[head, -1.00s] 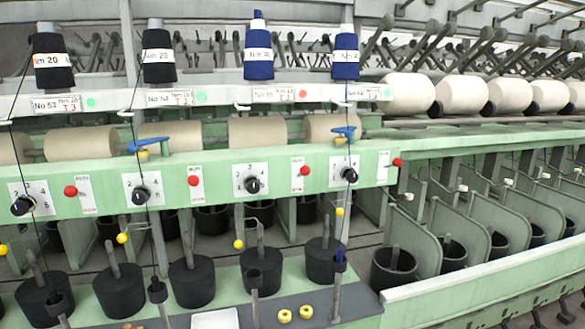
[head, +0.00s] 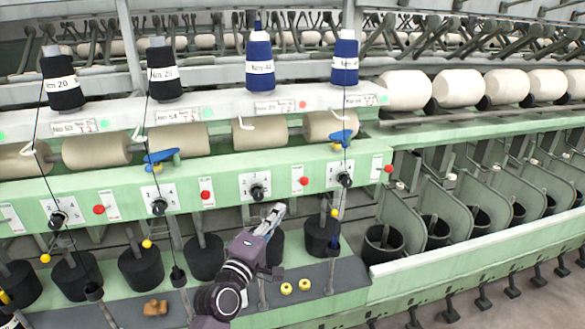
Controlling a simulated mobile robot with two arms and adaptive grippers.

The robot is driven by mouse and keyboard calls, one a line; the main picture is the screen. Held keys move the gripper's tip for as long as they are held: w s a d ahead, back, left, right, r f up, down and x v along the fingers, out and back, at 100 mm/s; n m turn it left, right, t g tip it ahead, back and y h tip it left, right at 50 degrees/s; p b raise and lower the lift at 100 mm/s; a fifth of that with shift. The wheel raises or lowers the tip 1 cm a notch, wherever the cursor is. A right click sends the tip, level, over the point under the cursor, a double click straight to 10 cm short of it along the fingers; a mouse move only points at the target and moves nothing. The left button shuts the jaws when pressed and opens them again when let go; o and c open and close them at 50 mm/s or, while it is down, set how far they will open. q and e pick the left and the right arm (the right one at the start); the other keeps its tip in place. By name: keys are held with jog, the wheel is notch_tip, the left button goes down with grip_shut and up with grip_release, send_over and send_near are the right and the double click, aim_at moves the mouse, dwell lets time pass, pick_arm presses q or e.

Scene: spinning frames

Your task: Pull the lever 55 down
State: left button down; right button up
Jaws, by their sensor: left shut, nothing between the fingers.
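A label that seems to read No 55 (head: 272,107) is on the white rail under a blue cone of yarn (head: 259,60). I cannot tell whether this is lever 55. Blue levers stand on the green beam to the left (head: 162,157) and right (head: 341,137) of that station. Its black dial (head: 257,191) is on the beam below. My left gripper (head: 276,212) is shut and empty, in front of and just below the beam, a little right of the dial. My right gripper is not in view.
The green beam (head: 225,187) carries dials and red buttons. Black pots (head: 140,268) stand below it, with thin rods and vertical threads between. Free floor shows at lower right.

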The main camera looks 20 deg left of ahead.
aim_at(302, 180)
pick_arm(q)
notch_tip(302, 180, up, 2)
jog(key=shift+s+a+r, duration=0.1)
jog(key=shift+r, duration=0.05)
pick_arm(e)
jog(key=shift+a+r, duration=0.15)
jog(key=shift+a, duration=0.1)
pick_arm(q)
jog(key=shift+w+d+r+p, duration=0.2)
jog(key=shift+w+p, duration=0.3)
jog(key=shift+w, duration=1.15)
jog(key=shift+w+d+r+p, duration=0.1)
jog(key=shift+w+r+p, duration=0.3)
jog(key=shift+w, duration=1.3)
jog(key=shift+w+d+r+p, duration=0.1)
jog(key=shift+w+p, duration=0.5)
jog(key=shift+w, duration=1.05)
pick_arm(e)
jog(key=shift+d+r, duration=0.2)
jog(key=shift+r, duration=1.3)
pick_arm(q)
jog(key=shift+f, duration=0.1)
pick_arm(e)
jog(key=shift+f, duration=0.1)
